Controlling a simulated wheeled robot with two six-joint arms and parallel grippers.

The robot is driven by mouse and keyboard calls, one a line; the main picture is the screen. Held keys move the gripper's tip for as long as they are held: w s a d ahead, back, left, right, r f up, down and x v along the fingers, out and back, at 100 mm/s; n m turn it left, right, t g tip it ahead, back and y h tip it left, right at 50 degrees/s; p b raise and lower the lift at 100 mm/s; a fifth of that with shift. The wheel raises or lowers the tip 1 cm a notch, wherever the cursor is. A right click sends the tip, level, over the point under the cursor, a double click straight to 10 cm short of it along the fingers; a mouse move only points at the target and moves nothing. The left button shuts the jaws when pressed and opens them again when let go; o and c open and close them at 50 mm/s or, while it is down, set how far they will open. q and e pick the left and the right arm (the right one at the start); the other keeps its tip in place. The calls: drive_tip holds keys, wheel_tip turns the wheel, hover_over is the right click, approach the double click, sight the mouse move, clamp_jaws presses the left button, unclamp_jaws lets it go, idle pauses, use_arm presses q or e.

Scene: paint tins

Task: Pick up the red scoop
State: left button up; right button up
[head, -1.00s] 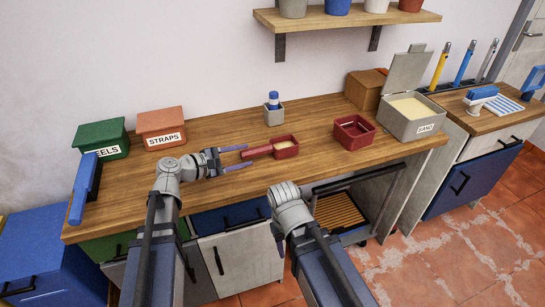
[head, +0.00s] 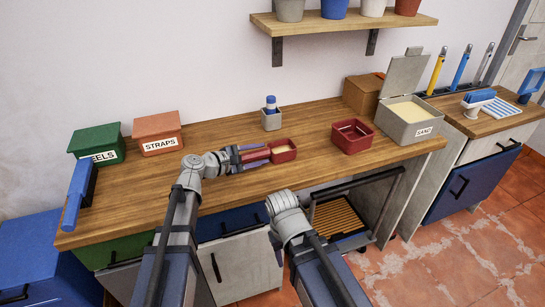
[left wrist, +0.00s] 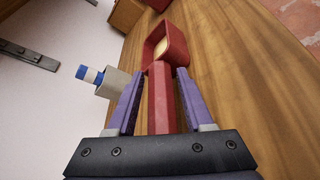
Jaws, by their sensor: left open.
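The red scoop (head: 283,151) lies on the wooden workbench with pale sand-like material in its square cup. It also shows in the left wrist view (left wrist: 162,95), its handle running back toward my gripper. My left gripper (head: 254,155) is open, with its two purple fingers on either side of the scoop's handle. In the left wrist view the fingers (left wrist: 158,98) flank the handle, and a gap shows beside it. My right arm shows low in the head view, but its gripper is out of sight.
A grey holder (head: 271,120) with a blue-and-white item stands just behind the scoop. A red square tray (head: 353,136) and a sand bin (head: 408,125) stand to the right. Lidded green (head: 97,142) and orange (head: 157,132) boxes stand at the left.

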use_arm(q)
drive_tip(key=shift+w+d+f, duration=0.1)
drive_tip(key=shift+w+d, duration=0.05)
drive_tip(key=shift+c, duration=0.2)
clamp_jaws()
idle(0.4)
